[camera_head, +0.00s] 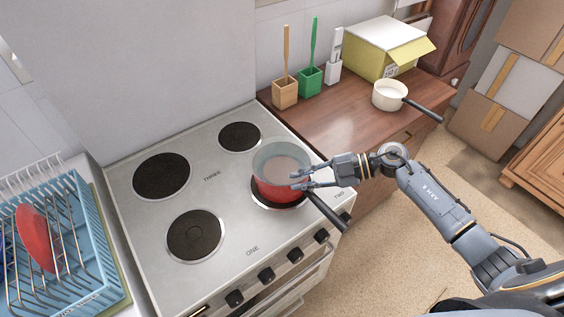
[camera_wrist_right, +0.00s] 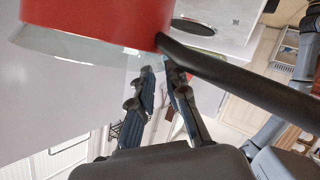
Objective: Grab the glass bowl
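The glass bowl (camera_head: 281,154) is clear and sits in the top of a red pot (camera_head: 277,187), its rim standing above the pot's rim. The pot is on the front right burner of the stove. In the right wrist view the glass bowl (camera_wrist_right: 85,45) shows as a pale see-through band beside the red pot (camera_wrist_right: 95,15). My right gripper (camera_head: 297,181) is at the bowl's right side. Its fingers (camera_wrist_right: 160,68) are apart, close to the glass edge; whether they touch it I cannot tell. My left gripper is not in view.
The pot's black handle (camera_head: 327,213) sticks out below my right gripper. The stove (camera_head: 218,170) has other bare burners. A blue dish rack (camera_head: 100,235) with a red item stands left. The wooden counter (camera_head: 335,115) holds a cream pan (camera_head: 389,95), utensil holders and a yellow box (camera_head: 385,50).

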